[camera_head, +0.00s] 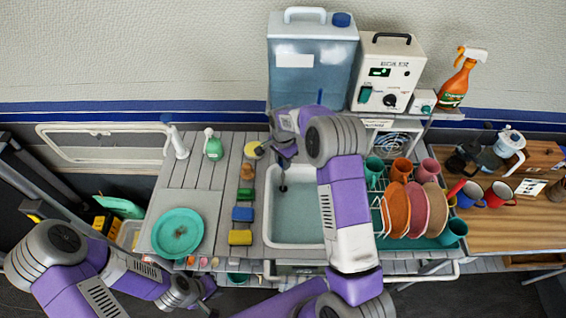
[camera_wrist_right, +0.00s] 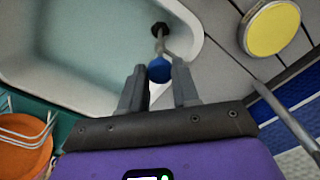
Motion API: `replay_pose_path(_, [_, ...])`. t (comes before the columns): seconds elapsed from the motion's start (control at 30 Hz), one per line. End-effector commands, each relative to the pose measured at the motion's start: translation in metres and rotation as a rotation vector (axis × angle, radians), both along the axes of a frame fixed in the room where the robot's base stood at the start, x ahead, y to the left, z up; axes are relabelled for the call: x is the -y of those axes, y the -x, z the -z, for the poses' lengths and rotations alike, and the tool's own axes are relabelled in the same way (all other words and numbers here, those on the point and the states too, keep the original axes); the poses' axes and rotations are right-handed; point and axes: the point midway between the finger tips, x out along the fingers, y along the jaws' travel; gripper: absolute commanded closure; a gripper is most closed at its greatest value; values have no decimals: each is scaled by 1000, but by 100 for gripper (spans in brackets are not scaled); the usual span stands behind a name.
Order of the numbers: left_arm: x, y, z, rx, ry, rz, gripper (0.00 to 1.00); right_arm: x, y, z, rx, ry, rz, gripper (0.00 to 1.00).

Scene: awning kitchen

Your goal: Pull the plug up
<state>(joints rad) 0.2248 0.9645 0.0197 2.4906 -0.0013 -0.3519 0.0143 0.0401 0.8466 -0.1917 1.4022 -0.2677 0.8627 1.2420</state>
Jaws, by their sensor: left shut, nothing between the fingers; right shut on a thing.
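The sink basin (camera_head: 298,235) is pale and looks filled with blue-green water. The dark plug (camera_head: 283,187) is at its back left; it also shows in the right wrist view (camera_wrist_right: 160,29). A short grey link joins it to a blue knob (camera_wrist_right: 159,70). My right gripper (camera_head: 285,155) is above the back left of the basin, shut on the blue knob between its fingertips. I cannot tell whether the plug is seated or clear of the bottom. My left gripper (camera_head: 193,296) is low at the front left, away from the sink, shut and empty; its fingertips are hard to make out.
Sponges (camera_head: 241,237) line the counter left of the basin, beside a teal plate (camera_head: 177,233). A dish rack (camera_head: 382,215) with plates and cups stands to the right. A water canister (camera_head: 310,75) and boiler (camera_head: 385,80) stand behind. A yellow round thing (camera_wrist_right: 272,28) is near my right gripper.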

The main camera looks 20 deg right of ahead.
Motion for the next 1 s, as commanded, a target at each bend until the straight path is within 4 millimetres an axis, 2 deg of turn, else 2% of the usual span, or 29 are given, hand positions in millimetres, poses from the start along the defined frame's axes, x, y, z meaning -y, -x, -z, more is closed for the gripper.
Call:
replay_pose_path(0.03, [0,0,-4,0,0,0,100,0,-1,-8,3,0,0,100])
replay_pose_path(0.27, [0,0,-3,0,0,0,100,0,0,-7,2,0,0,100])
replay_pose_path(0.3, [0,0,-2,0,0,0,100,0,0,-7,2,0,0,66])
replay_pose_path(0.47, [0,0,-2,0,0,0,100,0,0,-7,2,0,1,43])
replay_pose_path(0.77, [0,0,-3,0,0,0,100,0,0,-8,2,0,0,43])
replay_pose_path(0.87, [0,0,-3,0,0,0,100,0,-1,-18,4,1,0,43])
replay_pose_path(1.0, [0,0,-3,0,0,0,100,0,-1,-42,6,1,1,43])
